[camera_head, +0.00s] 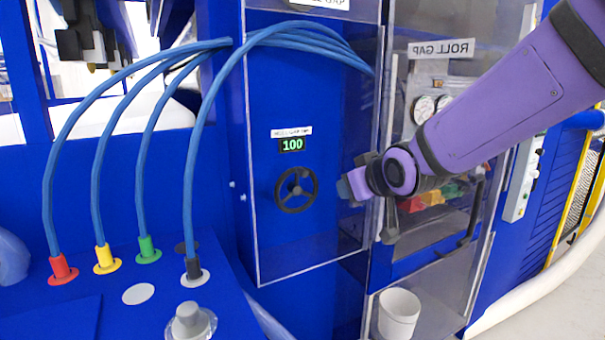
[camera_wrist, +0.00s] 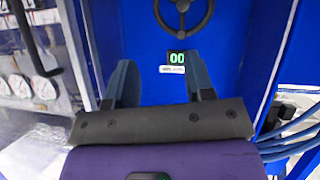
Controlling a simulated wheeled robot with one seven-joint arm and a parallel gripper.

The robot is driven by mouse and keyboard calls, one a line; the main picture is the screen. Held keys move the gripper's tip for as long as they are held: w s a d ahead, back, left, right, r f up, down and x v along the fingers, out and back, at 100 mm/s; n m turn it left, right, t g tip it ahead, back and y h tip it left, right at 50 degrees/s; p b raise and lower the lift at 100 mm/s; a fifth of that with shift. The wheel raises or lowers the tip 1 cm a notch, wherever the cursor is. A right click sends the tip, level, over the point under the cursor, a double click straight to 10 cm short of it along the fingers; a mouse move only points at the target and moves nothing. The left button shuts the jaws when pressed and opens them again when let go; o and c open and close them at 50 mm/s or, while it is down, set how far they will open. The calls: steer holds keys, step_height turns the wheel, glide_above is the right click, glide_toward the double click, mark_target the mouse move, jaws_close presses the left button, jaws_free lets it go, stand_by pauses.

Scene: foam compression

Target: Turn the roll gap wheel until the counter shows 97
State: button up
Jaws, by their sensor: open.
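The roll gap wheel (camera_head: 297,189) is a dark, spoked handwheel on a blue panel. It also shows at the top edge of the wrist view (camera_wrist: 183,14), partly cut off. The counter (camera_head: 292,144) above it reads 100 in green. In the wrist view, the counter (camera_wrist: 176,57) shows only 00 clearly. My gripper (camera_head: 347,188) is just right of the wheel in the head view, apart from it. In the wrist view, my gripper (camera_wrist: 160,85) has its two dark fingers spread, with nothing between them.
A clear door with mirrored ROLL GAP lettering (camera_head: 441,49) stands right of the wheel, partly behind my arm. Gauges (camera_head: 424,109) show through it. Blue hoses (camera_head: 205,110) arch at left. A white cup (camera_head: 398,313) stands below. Clear panel edges frame the wheel area.

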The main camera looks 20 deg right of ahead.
mark_target(306, 174)
steer(key=w+a+f+t+y, duration=0.1)
steer(key=w, duration=0.5)
steer(key=w+a+f+n+t+y, duration=0.1)
steer(key=w+a+t, duration=0.1)
steer(key=w, duration=0.4)
steer(key=w+a+f+t+y, duration=0.1)
steer(key=w+a+t, duration=0.1)
steer(key=w, duration=0.5)
steer(key=shift+a+n, duration=0.1)
steer(key=shift+n, duration=0.3)
jaws_close()
